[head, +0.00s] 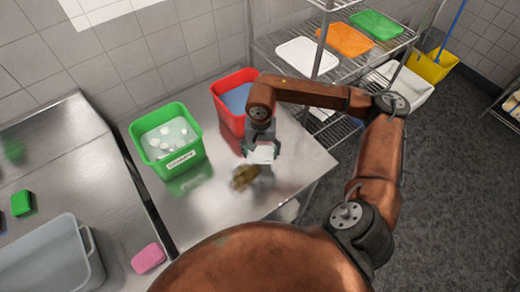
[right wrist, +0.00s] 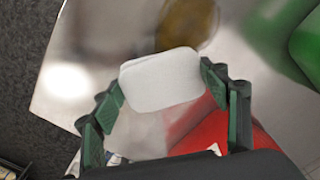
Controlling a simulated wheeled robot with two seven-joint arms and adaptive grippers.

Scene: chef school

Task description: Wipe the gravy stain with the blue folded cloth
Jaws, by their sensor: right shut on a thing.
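The gravy stain (head: 244,177) is a brown patch on the steel counter, in front of the red and green bins. It also shows at the top of the right wrist view (right wrist: 188,22). My right gripper (head: 261,146) is shut on a folded cloth (right wrist: 160,80), which looks pale grey-white rather than blue. The cloth is just behind and right of the stain in the head view, apart from it. Its height over the counter is hard to tell. My left gripper is not in view.
A red bin (head: 219,108) with blue contents stands close behind my right gripper. A labelled green bin (head: 190,166) with liquid and white objects stands to the left. A pink sponge (head: 148,258) and grey tub (head: 92,262) are at lower left. A wire rack (head: 290,68) holds coloured boards.

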